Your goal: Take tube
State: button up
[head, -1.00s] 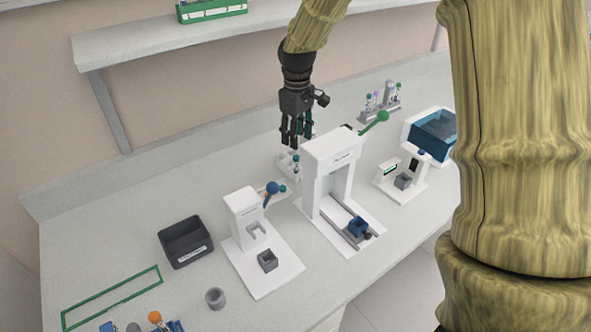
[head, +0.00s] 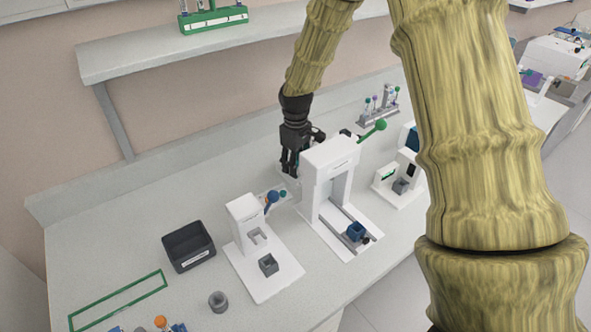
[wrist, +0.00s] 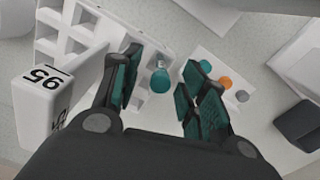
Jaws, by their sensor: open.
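In the wrist view, a tube with a teal cap (wrist: 160,80) stands between my gripper's fingers, near the edge of a white rack (wrist: 52,22) with square openings. My gripper (wrist: 166,88) is open, with teal pads on either side of the cap; a gap shows on both sides. In the head view, my gripper (head: 290,165) is low behind the tall white press (head: 331,160) and hides the tube there.
A white block marked 95 (wrist: 44,95) stands left of my fingers in the wrist view. A white device (head: 262,248) and a dark bin (head: 188,245) stand at the front left. A small tube rack (head: 378,108) stands behind right.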

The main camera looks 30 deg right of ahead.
jog(key=shift+f, duration=0.35)
jog(key=c, duration=0.9)
jog(key=shift+c, duration=0.2)
notch_tip(320, 180, up, 18)
jog(key=b, duration=0.4)
jog(key=shift+b, duration=0.3)
jog(key=shift+r, duration=0.1)
